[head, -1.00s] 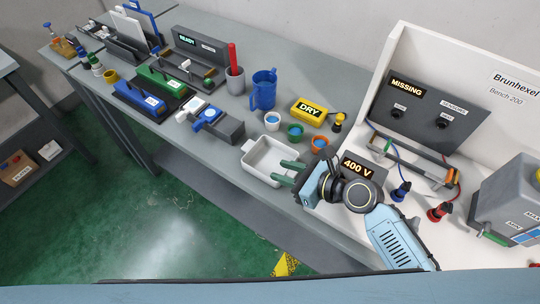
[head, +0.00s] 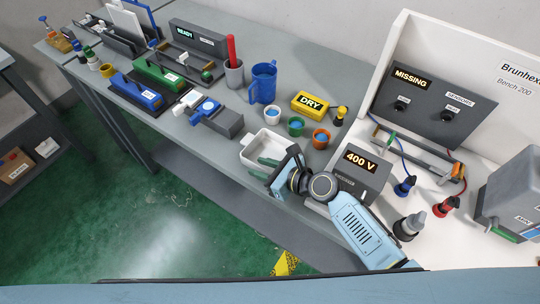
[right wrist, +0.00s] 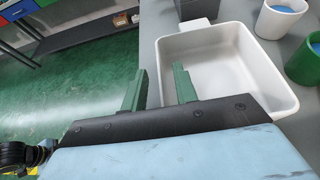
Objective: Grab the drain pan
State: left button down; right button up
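The drain pan (head: 262,145) is a white rectangular tray with small end tabs. It sits near the front edge of the grey bench. It also shows in the right wrist view (right wrist: 240,62), where its near-left wall lies just ahead of my gripper. My right gripper (head: 264,168) has green fingers at the pan's near side. In the right wrist view the fingers (right wrist: 160,82) are apart with nothing held, one by the outer side of the pan wall and one over or inside it. Contact cannot be told. My left gripper is not in view.
Small cups in white (head: 272,116), green (head: 296,126) and orange (head: 320,138) stand behind the pan. A 400 V box (head: 360,172) is right of it. A blue jug (head: 263,82) and a yellow DRY box (head: 311,103) stand farther back.

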jog(key=shift+c, duration=0.3)
grip_shut()
jog(key=shift+r, duration=0.1)
